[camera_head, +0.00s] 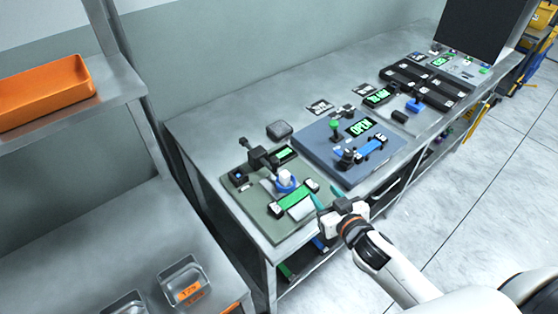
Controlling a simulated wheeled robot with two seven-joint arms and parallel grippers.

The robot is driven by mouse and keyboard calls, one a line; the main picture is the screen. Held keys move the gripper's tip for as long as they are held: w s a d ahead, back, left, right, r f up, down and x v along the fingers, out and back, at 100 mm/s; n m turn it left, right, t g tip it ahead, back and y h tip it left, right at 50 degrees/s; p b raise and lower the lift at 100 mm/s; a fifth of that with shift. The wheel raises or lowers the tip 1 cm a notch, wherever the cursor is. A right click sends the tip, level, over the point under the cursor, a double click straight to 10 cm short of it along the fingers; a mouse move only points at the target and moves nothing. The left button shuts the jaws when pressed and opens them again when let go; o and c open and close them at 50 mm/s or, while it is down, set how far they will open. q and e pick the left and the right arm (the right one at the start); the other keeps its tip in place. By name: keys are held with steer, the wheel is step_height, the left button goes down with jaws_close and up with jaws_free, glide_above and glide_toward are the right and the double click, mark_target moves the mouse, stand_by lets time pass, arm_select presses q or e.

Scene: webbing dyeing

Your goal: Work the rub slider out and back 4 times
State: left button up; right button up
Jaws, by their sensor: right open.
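My right gripper (329,198) comes in from the lower right. Its two teal-tipped fingers are apart and empty, over the right edge of the green station plate (245,206). On that plate stand a white knob with a blue ring (286,183), a black arm (258,155) and a green strip (295,199). No label is readable that tells which part is the rub slider; the blue-ringed knob is one candidate. The gripper is to the right of this knob and apart from it. My left gripper is not in view.
A blue-grey station (318,155) with an "OPEN" display (361,128) lies farther along the steel table (205,120). Black rails (437,82) with a blue handle (414,104) are beyond. Metal trays (183,280) and an orange bin (45,92) are at left. Open floor lies right.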

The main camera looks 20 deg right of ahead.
steer(key=w+r+n+y, duration=0.1)
steer(key=y, duration=0.1)
steer(key=w+r+n+t+y, duration=0.1)
steer(key=y, duration=0.1)
steer(key=w+r+n+y, duration=0.1)
steer(key=n+y, duration=0.1)
steer(key=shift+a+t, duration=0.3)
steer(key=shift+a, duration=0.1)
steer(key=n+y, duration=0.1)
steer(key=n+g+y, duration=0.1)
steer(key=y, duration=0.1)
steer(key=shift+s+a+r+y, duration=0.1)
steer(key=shift+a+y, duration=0.2)
steer(key=p+x, duration=0.2)
steer(key=x, duration=0.8)
steer(key=shift+a, duration=0.25)
steer(key=shift+x, duration=0.8)
steer(key=shift+f, duration=0.2)
steer(key=shift+c, duration=0.4)
jaws_close()
